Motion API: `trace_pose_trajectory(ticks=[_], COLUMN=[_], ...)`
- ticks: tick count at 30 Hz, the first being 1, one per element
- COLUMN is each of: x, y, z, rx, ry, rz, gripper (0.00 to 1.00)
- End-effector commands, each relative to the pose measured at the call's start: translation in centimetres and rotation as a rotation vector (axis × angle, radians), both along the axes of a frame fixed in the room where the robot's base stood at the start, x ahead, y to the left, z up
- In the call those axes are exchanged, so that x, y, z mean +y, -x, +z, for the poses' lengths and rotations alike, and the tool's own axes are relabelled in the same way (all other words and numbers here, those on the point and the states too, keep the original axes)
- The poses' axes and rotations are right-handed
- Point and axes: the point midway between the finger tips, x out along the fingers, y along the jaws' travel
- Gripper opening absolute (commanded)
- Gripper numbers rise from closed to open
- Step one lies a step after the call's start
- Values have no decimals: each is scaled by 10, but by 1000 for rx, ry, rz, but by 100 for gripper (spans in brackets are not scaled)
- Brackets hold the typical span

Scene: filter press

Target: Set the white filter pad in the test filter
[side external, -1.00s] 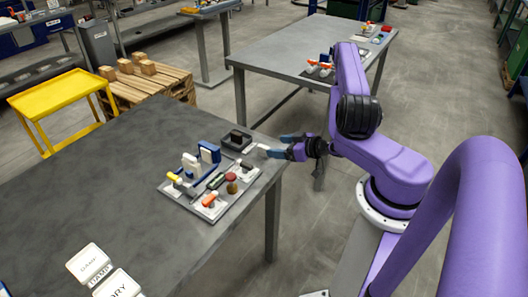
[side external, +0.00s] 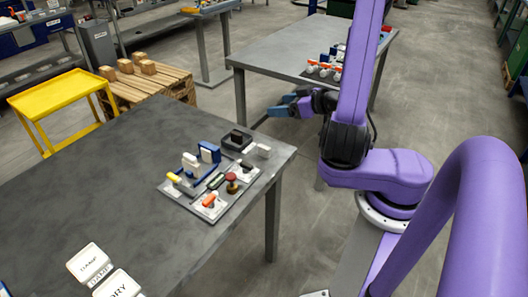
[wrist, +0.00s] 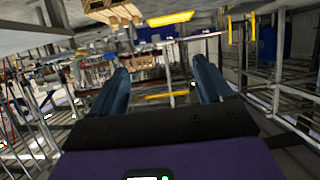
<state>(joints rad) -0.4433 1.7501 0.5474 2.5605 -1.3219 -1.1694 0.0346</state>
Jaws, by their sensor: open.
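My gripper (side external: 292,106) is open and empty, in the air beyond the far right corner of the near table (side external: 110,180). Its two blue fingers stand apart in the wrist view (wrist: 160,88), with nothing between them. A grey board (side external: 228,203) at that table's right end holds several small parts. A small white piece (side external: 263,150) is at the board's far right, and a white upright block (side external: 190,160) stands at its back left. I cannot tell which is the filter pad, nor pick out the test filter for sure.
The board also carries a blue block (side external: 209,152), a black block (side external: 237,138), a yellow-handled part (side external: 174,178), an orange-handled part (side external: 209,201) and a red-brown knob (side external: 232,178). White DAMP (side external: 88,262) and DRY (side external: 118,285) labels are at lower left. Another table (side external: 275,55) stands behind my gripper.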

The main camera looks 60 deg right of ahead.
Motion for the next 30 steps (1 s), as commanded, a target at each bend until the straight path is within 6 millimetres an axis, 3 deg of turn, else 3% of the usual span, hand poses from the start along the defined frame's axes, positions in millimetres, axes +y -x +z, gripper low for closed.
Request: trace_pose_trajectory(ticks=[11,23,30], x=[0,-67,-113], y=[0,-23,-40], z=[45,18,11], rx=[-1,229,383], ry=[6,-39,-149], rz=[-2,-266,-574], gripper=[79,79,79])
